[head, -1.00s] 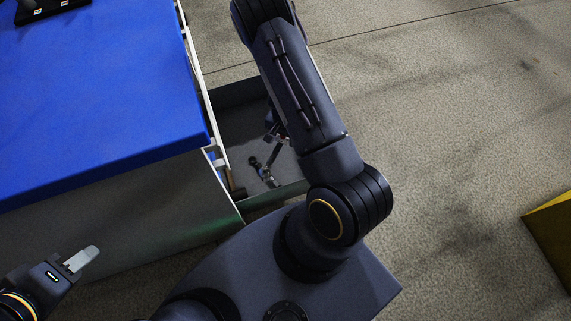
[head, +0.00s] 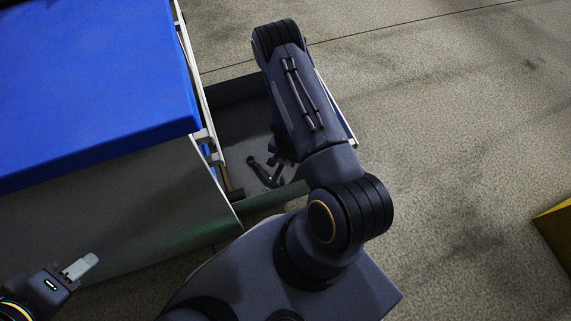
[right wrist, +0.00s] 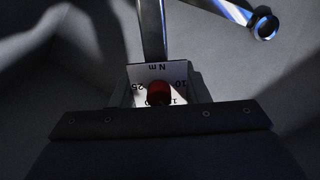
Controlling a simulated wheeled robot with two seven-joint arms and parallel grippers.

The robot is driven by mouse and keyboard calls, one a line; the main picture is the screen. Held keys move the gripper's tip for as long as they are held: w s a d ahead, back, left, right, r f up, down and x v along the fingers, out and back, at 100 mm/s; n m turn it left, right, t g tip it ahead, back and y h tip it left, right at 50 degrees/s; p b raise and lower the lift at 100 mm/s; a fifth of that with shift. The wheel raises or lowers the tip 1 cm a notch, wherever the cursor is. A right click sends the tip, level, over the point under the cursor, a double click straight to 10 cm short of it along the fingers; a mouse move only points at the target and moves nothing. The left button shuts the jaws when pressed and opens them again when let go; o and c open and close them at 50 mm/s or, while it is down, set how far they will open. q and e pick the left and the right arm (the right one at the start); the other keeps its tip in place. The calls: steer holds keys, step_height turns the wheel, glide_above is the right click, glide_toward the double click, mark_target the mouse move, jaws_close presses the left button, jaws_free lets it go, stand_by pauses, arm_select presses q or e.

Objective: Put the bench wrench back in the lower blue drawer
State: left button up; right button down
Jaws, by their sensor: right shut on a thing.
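The open drawer (head: 222,95) juts out from the right side of the blue-topped bench. My right gripper (head: 283,158) is down inside it, mostly hidden under my right forearm in the head view. In the right wrist view it is shut on the bench wrench (right wrist: 151,30), which has a metal shaft and a white scale marked N m with a red part. Whether the wrench touches the drawer floor cannot be told. My left gripper (head: 80,266) is empty beside the bench front at lower left; its pale fingers do not show a clear gap.
A dark tool (head: 258,170) lies on the drawer floor, and a brown-handled thing (head: 233,192) lies by its left edge. A ring-ended metal tool (right wrist: 264,26) shows at upper right in the wrist view. A yellow object (head: 555,232) stands far right on open floor.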

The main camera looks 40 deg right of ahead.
mark_target(286, 168)
step_height(286, 168, down, 4)
steer(key=shift+r+b, duration=0.25)
steer(key=shift+b, duration=0.25)
steer(key=shift+f, duration=0.15)
steer(key=c, duration=0.8)
jaws_free()
